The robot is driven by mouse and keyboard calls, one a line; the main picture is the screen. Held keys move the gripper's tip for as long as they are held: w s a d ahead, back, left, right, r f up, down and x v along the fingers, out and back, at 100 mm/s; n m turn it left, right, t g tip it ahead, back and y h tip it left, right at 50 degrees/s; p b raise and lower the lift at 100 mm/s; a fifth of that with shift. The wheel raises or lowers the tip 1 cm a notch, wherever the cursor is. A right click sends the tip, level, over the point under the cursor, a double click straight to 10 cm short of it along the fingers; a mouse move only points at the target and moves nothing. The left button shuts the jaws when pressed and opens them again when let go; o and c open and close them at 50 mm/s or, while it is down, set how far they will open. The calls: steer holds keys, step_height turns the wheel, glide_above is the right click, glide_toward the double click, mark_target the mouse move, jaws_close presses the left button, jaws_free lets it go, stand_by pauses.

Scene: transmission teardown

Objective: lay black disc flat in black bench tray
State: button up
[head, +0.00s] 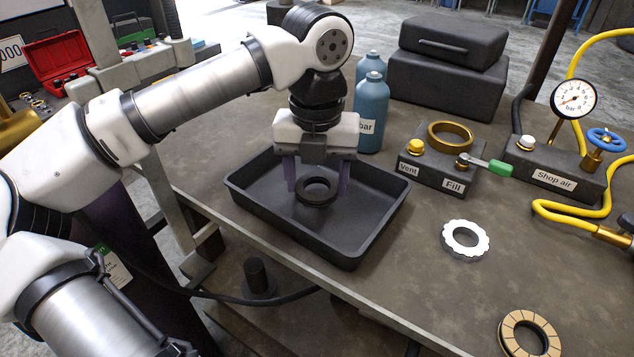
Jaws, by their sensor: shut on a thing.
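The black disc (316,199) is a dark ring with a hole in its middle, seen in the head view within the outline of the black bench tray (374,232). My gripper (317,188) points down over the tray, its two purple fingers on either side of the disc and shut on it. The disc looks close to level. I cannot tell whether its underside touches the tray floor. Nothing else shows in the tray, though my gripper hides part of its back.
A silver toothed ring (465,240) and a tan friction ring (529,337) lie on the bench to the right. Blue bottles (371,112) stand behind the tray. A vent and fill block (440,172) and a shop air block (557,177) with a yellow hose stand further right.

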steer(key=shift+f, duration=0.85)
steer(key=shift+f, duration=0.1)
steer(key=shift+f+b, duration=0.15)
steer(key=shift+b, duration=0.15)
steer(key=o, duration=1.1)
